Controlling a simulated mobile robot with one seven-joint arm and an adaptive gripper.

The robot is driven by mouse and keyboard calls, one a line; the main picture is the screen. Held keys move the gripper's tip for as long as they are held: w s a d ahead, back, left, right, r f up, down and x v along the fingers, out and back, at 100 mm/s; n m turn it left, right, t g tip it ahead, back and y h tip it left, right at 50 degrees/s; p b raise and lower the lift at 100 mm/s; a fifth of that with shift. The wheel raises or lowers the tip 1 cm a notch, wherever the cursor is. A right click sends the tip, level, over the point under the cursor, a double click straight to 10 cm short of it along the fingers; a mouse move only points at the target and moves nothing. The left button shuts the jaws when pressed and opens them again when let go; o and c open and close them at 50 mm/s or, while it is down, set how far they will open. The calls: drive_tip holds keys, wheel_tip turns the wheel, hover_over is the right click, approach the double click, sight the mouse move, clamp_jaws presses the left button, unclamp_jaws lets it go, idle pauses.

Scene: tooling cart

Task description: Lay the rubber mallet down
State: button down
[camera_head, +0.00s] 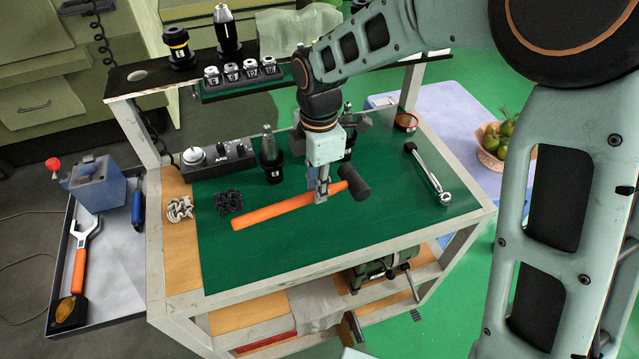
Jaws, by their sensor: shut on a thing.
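The rubber mallet has an orange handle (275,212) and a black head (355,182). It lies roughly level over the green mat (240,270) on the cart top, head to the right and handle end to the left. My gripper (322,196) points down and is shut on the handle close to the head. I cannot tell whether the mallet touches the mat or hangs slightly above it.
A ratchet wrench (428,175) lies right of the mallet. Dark curly shavings (229,202) lie near the handle end. The mat's front is clear.

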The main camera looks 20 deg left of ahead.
drive_tip(key=shift+f+b, duration=2.75)
drive_tip(key=shift+f, duration=1)
drive_tip(key=shift+f+b, duration=0.3)
drive_tip(key=shift+f, duration=0.2)
drive_tip(key=c, duration=1.8)
unclamp_jaws()
drive_tip(key=shift+o, duration=0.4)
